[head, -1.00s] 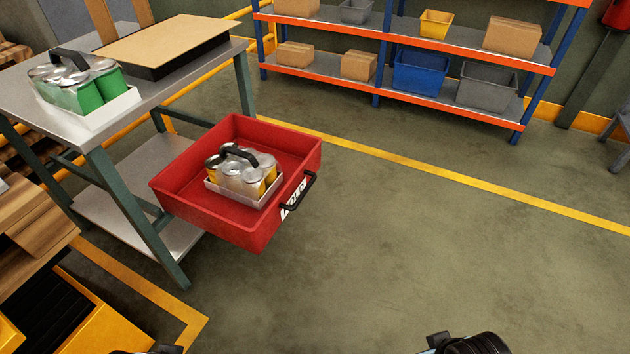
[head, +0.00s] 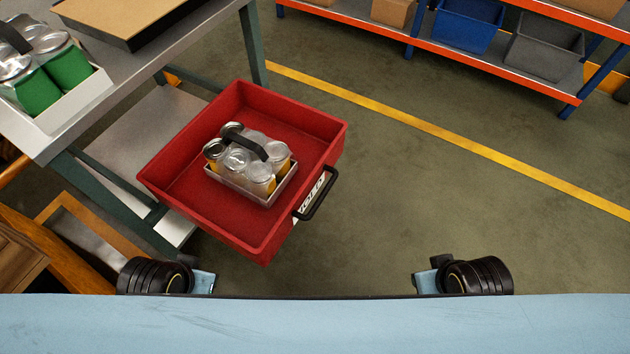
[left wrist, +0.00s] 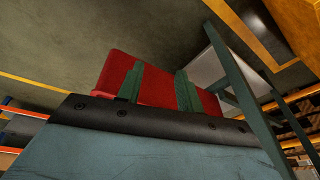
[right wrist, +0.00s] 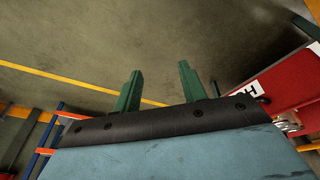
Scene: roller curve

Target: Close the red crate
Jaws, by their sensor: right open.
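The red crate (head: 186,205) is an open-topped drawer pulled well out from the metal workbench (head: 110,95), with a white label and a black handle (head: 318,195) on its front. A small tray of lidded jars (head: 250,165) with a black carrying handle sits inside it. My left gripper (left wrist: 160,69) is open and empty, with the red crate's wall beyond its fingers in the left wrist view. My right gripper (right wrist: 160,68) is open and empty over floor, with the crate's labelled front (right wrist: 285,78) to its right. Neither gripper shows in the head view.
A tray of green jars (head: 75,105) and a flat board (head: 125,15) lie on the bench top. The bench leg (head: 252,45) stands behind the crate. Shelving with a blue bin (head: 465,25) is at the back right. The floor right of the crate is clear.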

